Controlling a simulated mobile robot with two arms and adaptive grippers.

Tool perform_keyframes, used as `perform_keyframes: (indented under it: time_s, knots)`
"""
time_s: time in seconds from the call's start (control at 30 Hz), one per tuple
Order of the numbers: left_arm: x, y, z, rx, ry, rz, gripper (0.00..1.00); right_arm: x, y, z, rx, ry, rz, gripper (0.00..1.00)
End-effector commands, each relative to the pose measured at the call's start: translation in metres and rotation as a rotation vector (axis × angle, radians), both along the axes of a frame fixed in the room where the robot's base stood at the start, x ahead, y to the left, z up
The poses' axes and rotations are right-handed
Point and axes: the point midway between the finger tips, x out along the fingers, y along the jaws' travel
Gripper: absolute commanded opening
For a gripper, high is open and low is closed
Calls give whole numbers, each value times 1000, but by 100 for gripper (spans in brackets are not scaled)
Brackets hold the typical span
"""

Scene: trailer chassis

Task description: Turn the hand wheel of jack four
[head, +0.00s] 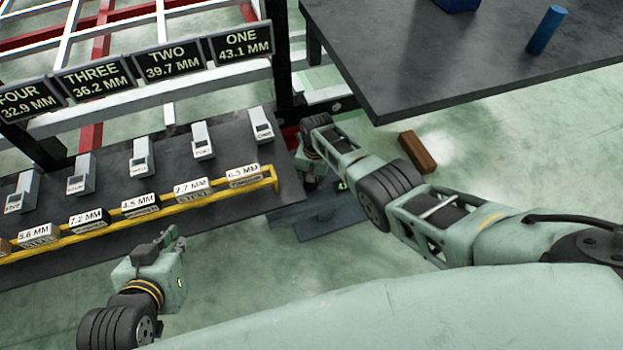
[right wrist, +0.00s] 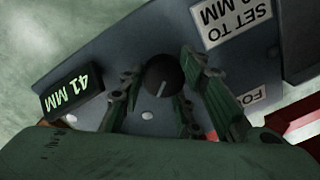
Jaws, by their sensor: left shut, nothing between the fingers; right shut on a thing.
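A round black knob with a white pointer line, seemingly the hand wheel (right wrist: 162,73), sits on a dark grey panel (right wrist: 130,45) in the right wrist view. A label (right wrist: 235,18) on the panel reads SET TO with MM; its number is cut off. Another label (right wrist: 250,98) shows the letters FO. A display (right wrist: 75,88) reads 41 MM. My right gripper (head: 310,180) has its fingers on both sides of the knob, shut on it. In the head view the knob is hidden by the gripper and the bench edge. My left gripper (head: 172,240) is shut and empty, apart from the bench.
A dark bench (head: 100,205) with several small white instruments and a yellow rail (head: 130,216) lies at left. Signs behind it include FOUR 32.9 MM (head: 25,101). A dark table (head: 430,60) is at top right. A brown block (head: 417,151) lies on the green floor.

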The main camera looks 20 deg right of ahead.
Motion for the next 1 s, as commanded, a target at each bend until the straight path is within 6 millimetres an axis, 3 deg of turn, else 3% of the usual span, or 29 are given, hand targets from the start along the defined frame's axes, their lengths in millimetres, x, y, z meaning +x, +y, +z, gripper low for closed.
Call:
perform_keyframes:
  time_s: [0.1, 0.13, 0.3, 0.73, 1.0]
  knots:
    - [0, 0, 0, 0, 0, 0, 0, -6, -6, -4, -12, 16, -1, 5]
    - [0, 0, 0, 0, 0, 0, 0, -6, -6, -4, -12, 16, -1, 34]
    - [0, 0, 0, 0, -1, 0, 0, -6, -5, -4, -9, 15, 0, 47]
    - [0, -1, 0, 0, -2, -1, 0, -2, -2, 0, -3, 7, 1, 47]
    - [0, 0, 0, -1, -2, -1, 0, -2, -3, 20, -2, 4, 1, 47]
